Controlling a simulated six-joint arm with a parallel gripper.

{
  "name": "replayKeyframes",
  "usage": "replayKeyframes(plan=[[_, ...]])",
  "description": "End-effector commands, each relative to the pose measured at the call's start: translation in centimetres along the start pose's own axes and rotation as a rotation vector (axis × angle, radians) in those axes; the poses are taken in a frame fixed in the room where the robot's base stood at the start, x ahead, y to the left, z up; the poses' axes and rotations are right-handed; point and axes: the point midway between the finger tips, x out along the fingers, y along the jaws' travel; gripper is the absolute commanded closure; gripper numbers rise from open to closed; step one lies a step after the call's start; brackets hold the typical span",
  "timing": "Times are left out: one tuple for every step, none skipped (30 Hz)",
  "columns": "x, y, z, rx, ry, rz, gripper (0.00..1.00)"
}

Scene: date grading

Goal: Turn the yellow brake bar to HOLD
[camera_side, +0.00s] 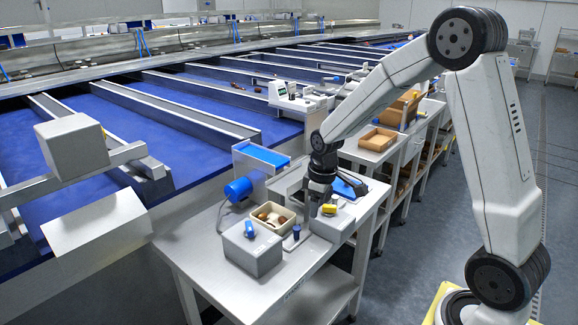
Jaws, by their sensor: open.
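A small yellow piece (329,209), which looks like the brake bar, sits on the white block at the right side of the near bench. Its lettering and setting are too small to read. My gripper (316,207) points down over the bench, just left of and close to the yellow piece. It is open, with nothing visible between its fingers. I cannot tell whether a finger touches the bar.
A grey box with a blue knob (249,229), a blue knob on a post (296,232), a beige bin of dates (286,212) and a blue motor (238,190) crowd the bench (190,245). A blue-topped feeder (262,157) stands behind. The bench's front left is clear.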

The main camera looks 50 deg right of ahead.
Motion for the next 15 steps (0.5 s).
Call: replayKeyframes(plan=[[0.4,1.6,-0.3,-0.017,-0.011,-0.004,0.38],[0.5,2.5,-0.5,-0.032,-0.018,-0.007,0.38],[0.7,3.7,-0.7,-0.051,-0.026,-0.010,0.38],[0.9,4.6,-0.8,-0.067,-0.032,-0.014,0.38],[1.1,5.5,-0.8,-0.081,-0.038,-0.018,0.38],[1.3,6.6,-0.9,-0.101,-0.045,-0.023,0.38],[1.4,7.5,-0.9,-0.115,-0.050,-0.027,0.38],[1.6,8.3,-0.9,-0.130,-0.055,-0.031,0.38],[1.8,9.4,-0.9,-0.148,-0.062,-0.037,0.38],[2.0,10.2,-0.8,-0.162,-0.065,-0.040,0.38],[2.1,10.9,-0.8,-0.174,-0.068,-0.044,0.38],[2.3,11.7,-0.7,-0.190,-0.073,-0.049,0.38],[2.5,12.3,-0.6,-0.200,-0.076,-0.053,0.38],[2.5,12.8,-0.5,-0.209,-0.078,-0.056,0.38],[2.6,13.3,-0.4,-0.221,-0.080,-0.060,0.38]])
